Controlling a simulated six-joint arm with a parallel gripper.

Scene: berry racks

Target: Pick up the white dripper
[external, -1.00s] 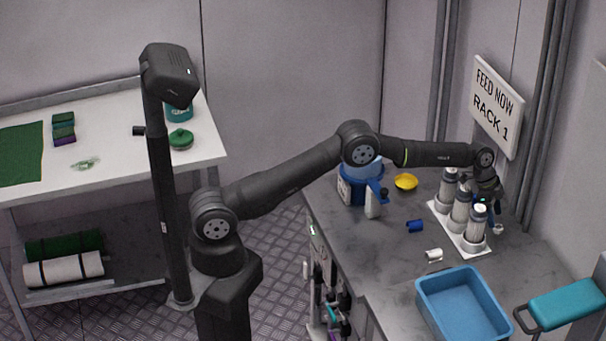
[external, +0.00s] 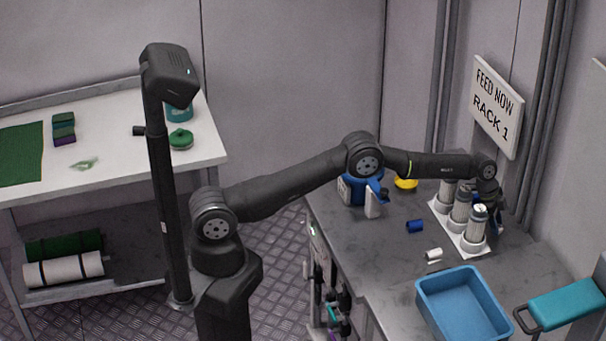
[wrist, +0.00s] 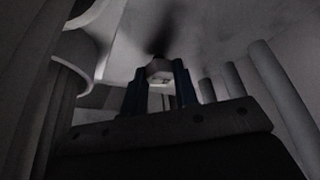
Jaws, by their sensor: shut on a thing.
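My gripper (external: 497,216) is low behind the bottle rack in the external view, partly hidden by the bottles. In the wrist view its two dark blue fingers (wrist: 159,88) are shut on a small pale piece, the white dripper (wrist: 159,70). The wrist view is dark, so the dripper's full shape is unclear. In the external view the dripper is hidden or too small to make out at the fingers.
Several grey bottles (external: 460,208) stand on a white rack plate (external: 472,250) close beside my gripper. A blue cylinder (external: 415,226), a white cylinder (external: 433,254), a yellow dish (external: 405,184) and a blue tray (external: 420,290) share the counter. The wall sign (external: 496,108) is behind.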

